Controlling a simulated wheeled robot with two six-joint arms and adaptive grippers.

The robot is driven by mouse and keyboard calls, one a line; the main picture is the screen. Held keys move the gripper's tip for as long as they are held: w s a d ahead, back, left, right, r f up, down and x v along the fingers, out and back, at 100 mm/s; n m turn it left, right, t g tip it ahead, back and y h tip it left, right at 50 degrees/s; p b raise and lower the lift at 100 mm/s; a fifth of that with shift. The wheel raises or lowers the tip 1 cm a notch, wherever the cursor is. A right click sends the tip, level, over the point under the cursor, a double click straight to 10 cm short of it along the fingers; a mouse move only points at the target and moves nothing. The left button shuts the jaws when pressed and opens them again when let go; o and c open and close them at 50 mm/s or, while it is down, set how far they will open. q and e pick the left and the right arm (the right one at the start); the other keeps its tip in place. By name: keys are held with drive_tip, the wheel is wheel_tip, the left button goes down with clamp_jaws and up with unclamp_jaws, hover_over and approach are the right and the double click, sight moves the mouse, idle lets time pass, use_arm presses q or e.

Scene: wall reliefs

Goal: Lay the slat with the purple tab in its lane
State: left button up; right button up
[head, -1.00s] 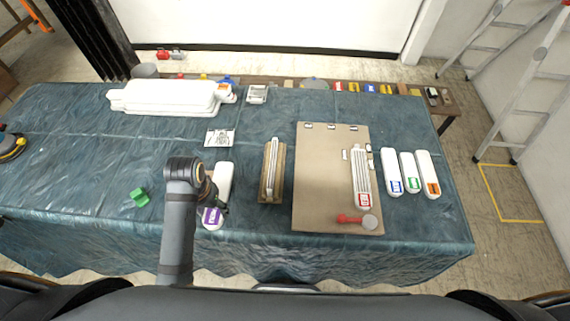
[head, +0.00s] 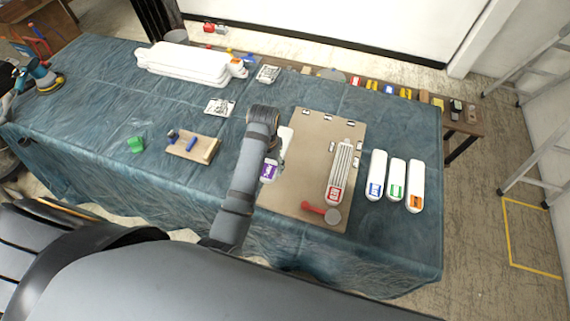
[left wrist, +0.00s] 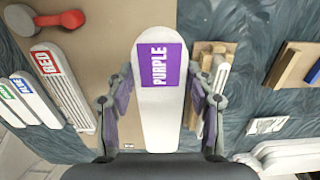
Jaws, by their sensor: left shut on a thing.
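My left gripper (left wrist: 158,103) is shut on the white slat with the purple tab (left wrist: 157,125), with a finger on each side of it. In the head view the slat (head: 287,135) is partly hidden by my left arm, at the left edge of the brown board (head: 300,185). The wrist view shows the board behind and left of the slat; I cannot tell how high it is held. A slat with a red tab (head: 342,160) lies on the board's right part. My right gripper is not in view.
White slats with blue (head: 377,170), green (head: 397,175) and orange (head: 416,180) tabs lie right of the board. A red-handled tool (head: 315,209) lies at its front edge. A white casting (head: 185,62) lies behind.

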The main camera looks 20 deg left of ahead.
use_arm(q)
drive_tip(key=w+f, duration=0.2)
drive_tip(key=w+d+f, duration=0.2)
drive_tip(key=w+f, duration=0.1)
drive_tip(key=shift+w+f, duration=0.3)
drive_tip(key=shift+f, duration=0.05)
drive_tip(key=shift+w+d+f, duration=0.2)
drive_tip(key=shift+w+f, duration=0.1)
drive_tip(key=shift+f, duration=0.15)
wheel_tip(320, 180, down, 3)
drive_tip(key=shift+w+f, duration=0.1)
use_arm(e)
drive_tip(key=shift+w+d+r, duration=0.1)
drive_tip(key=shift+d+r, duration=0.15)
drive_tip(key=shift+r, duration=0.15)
use_arm(q)
drive_tip(key=shift+f, duration=0.15)
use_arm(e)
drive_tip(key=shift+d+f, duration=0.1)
use_arm(q)
drive_tip(key=o, duration=1)
drive_tip(key=shift+o, duration=1.3)
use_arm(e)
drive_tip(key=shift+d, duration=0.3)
